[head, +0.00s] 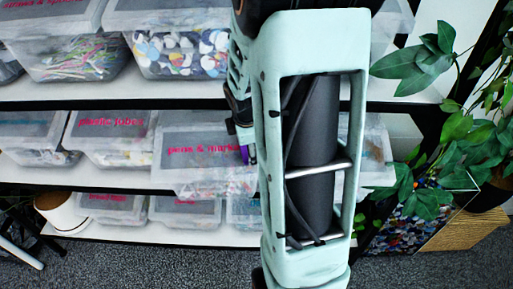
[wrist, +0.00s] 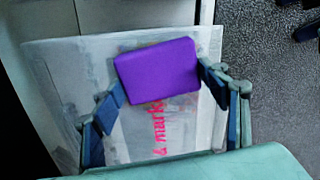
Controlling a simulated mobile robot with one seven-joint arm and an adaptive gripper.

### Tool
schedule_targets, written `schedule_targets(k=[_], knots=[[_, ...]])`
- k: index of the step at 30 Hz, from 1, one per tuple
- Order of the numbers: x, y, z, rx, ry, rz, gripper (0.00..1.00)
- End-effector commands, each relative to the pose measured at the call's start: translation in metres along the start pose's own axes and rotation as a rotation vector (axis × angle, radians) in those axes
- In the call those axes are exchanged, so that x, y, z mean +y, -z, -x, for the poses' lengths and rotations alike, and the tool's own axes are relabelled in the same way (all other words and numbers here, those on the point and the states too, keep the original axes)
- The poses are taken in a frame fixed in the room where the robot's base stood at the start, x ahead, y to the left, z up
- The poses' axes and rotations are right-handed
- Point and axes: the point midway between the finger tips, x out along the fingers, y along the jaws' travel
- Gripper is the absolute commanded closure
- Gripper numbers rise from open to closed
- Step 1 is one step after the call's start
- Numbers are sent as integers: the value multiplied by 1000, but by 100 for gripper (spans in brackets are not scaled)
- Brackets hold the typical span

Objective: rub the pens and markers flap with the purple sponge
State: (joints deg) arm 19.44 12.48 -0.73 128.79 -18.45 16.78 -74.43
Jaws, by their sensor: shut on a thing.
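The purple sponge (wrist: 157,70) is a flat block with rounded corners. My gripper (wrist: 161,82) is shut on it, with one blue fingertip at each side. The clear pens and markers flap (wrist: 195,122) lies behind the sponge in the wrist view, its pink lettering partly covered. In the head view the flap (head: 192,137) is the sloping front of a clear bin on the middle shelf. My gripper (head: 240,140) is at its right part, and a sliver of purple sponge (head: 245,155) shows below. I cannot tell whether sponge and flap touch.
More clear bins stand on the shelves, including the plastic tubes bin (head: 110,135) to the left and a bin of bottle caps (head: 178,55) above. My arm hides bins to the right. A leafy plant (head: 440,120) stands at the right. Grey carpet (wrist: 275,60) lies below.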

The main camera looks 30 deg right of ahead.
Motion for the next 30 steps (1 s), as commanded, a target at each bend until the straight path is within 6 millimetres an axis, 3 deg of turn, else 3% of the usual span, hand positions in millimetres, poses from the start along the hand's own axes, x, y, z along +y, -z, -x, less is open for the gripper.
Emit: schedule_targets(k=[18,30], knots=[[7,44,-2,6,4,8,51],[10,47,1,4,1,2,51]])
